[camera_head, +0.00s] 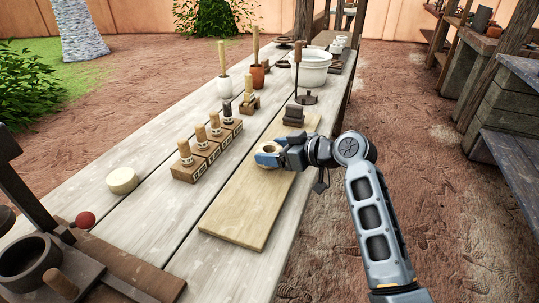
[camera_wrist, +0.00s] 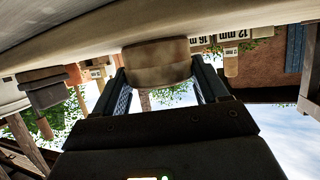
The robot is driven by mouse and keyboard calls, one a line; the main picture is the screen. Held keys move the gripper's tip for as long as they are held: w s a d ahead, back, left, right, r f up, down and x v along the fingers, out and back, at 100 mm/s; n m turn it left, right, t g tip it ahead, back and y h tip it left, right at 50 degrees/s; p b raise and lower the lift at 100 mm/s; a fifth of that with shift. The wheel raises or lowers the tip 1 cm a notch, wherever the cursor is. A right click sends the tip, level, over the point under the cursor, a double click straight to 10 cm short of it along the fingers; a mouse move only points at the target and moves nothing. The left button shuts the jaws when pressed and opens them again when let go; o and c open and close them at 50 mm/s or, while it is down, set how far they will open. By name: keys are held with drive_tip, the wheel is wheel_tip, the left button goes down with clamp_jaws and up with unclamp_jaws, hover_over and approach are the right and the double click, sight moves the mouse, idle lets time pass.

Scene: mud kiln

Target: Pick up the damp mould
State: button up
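My gripper (camera_head: 267,154) is low over the far part of a pale wooden board (camera_head: 240,208) on the long table. A small brown, rounded block (camera_wrist: 157,62), seemingly the damp mould, sits between its two fingers in the wrist view. In the head view only a tan bit of it (camera_head: 270,149) shows between the blue fingers. In the wrist view my gripper (camera_wrist: 158,75) has a finger on each side of the block, close to its edges. I cannot tell whether the fingers press on it. The block appears to be at the board's surface.
Wooden blocks with upright handles (camera_head: 200,150) and mm labels stand left of the board. A dark stacked piece (camera_head: 293,115) and a dark stand (camera_head: 305,98) lie beyond my gripper, before a white bucket (camera_head: 312,72). A pale round disc (camera_head: 122,180) lies at left.

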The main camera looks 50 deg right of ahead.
drive_tip(key=c, duration=0.6)
drive_tip(key=shift+r, duration=0.15)
drive_tip(key=shift+c, duration=0.2)
